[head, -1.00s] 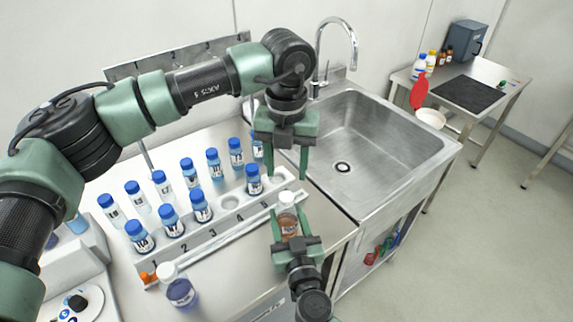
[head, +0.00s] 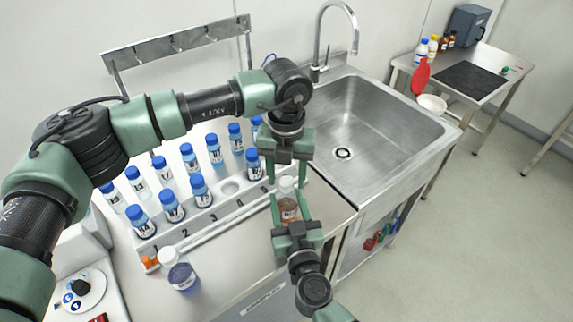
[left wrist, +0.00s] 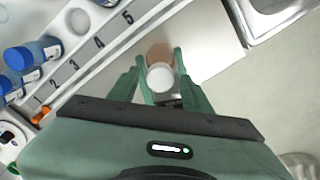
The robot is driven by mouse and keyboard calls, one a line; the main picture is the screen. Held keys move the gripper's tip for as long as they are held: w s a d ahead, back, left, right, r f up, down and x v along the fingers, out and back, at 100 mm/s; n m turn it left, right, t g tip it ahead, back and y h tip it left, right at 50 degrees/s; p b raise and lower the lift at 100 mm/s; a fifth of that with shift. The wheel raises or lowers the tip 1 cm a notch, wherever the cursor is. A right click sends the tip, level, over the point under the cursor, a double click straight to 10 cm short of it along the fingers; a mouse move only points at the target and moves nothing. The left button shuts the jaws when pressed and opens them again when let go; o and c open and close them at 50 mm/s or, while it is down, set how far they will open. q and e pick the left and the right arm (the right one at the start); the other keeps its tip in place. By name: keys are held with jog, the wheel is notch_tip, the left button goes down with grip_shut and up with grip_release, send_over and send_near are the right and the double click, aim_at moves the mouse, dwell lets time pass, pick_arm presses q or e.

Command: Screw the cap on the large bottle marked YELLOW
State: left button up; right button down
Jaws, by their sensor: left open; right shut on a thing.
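My right gripper (head: 289,214) is shut on an amber bottle (head: 289,208) with a pale white top, held upright at the counter's front right. Its label is too small to read. The white top (left wrist: 160,77) shows from above in the left wrist view, between green fingers. My left gripper (head: 285,178) is open, pointing down right over this bottle, its fingers on either side of the white top. I cannot tell if they touch it. I can read no YELLOW marking in any view.
A numbered rack (head: 215,222) with several blue-capped bottles lies left of the grippers. A white-capped bottle of bluish liquid (head: 181,272) stands in front of it. A steel sink (head: 375,130) is on the right. A far side table (head: 490,92) holds several bottles.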

pick_arm(q)
jog(key=shift+f, duration=0.15)
jog(key=shift+c, duration=0.3)
grip_shut()
jog(key=m, duration=1.1)
jog(key=shift+o, duration=0.6)
grip_release()
